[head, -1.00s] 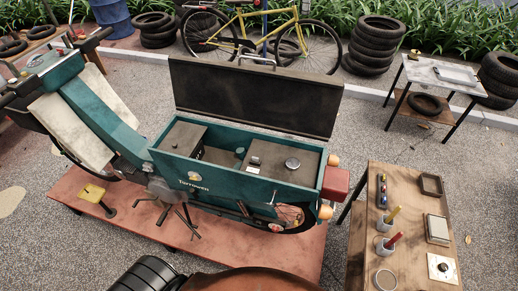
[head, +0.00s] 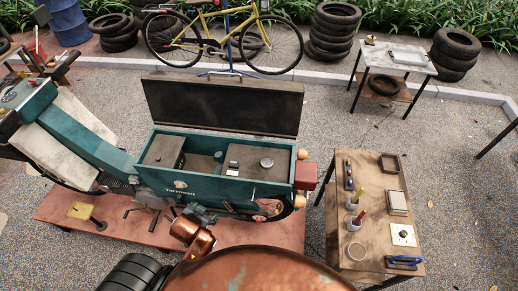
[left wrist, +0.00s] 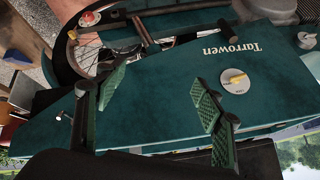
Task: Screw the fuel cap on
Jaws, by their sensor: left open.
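The teal scooter (head: 215,190) stands with its seat lid raised. Inside its open bay a round grey fitting (head: 267,162) sits on the dark top; I cannot tell whether it is a bare filler neck or a capped one. A dark round piece (head: 403,234) lies on a white square on the workbench; it may be the fuel cap, but it is too small to be sure. My left gripper (head: 187,212) is at the scooter's near side, below the bay. In the left wrist view its green-padded fingers (left wrist: 160,96) are apart and empty before the teal panel. My right gripper is not in view.
The workbench (head: 345,225) at right holds brush cups, a tin, a tray and a blue-handled tool (head: 404,262). The raised lid (head: 222,105) walls off the bay's far side.

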